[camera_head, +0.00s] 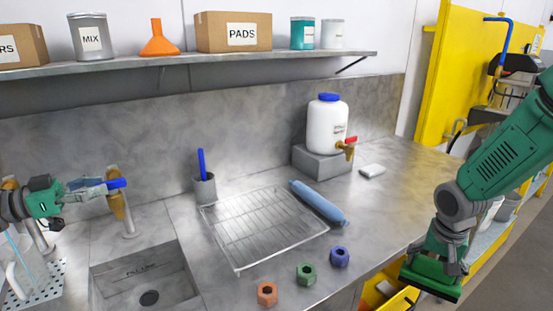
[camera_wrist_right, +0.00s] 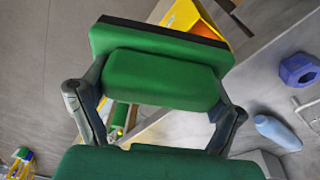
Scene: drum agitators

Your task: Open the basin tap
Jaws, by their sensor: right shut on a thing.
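The basin tap (camera_head: 117,207) is a brass-coloured body on a steel post behind the sink basin (camera_head: 148,270) in the head view. A blue lever (camera_head: 117,183) sits at its top. My left gripper (camera_head: 97,187) reaches in from the left, with its fingers at or very near the lever. Whether they touch it or are open is unclear. My right gripper (camera_head: 432,280) is low at the right, beyond the counter edge and far from the tap.
A drying rack (camera_head: 262,232), a blue bottle (camera_head: 319,203) and several hex nuts (camera_head: 306,273) lie on the counter. A white jug with a red-levered spigot (camera_head: 327,125) stands at the back. A perforated tray (camera_head: 40,281) and clear jug are at the left. A shelf (camera_head: 190,60) runs above.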

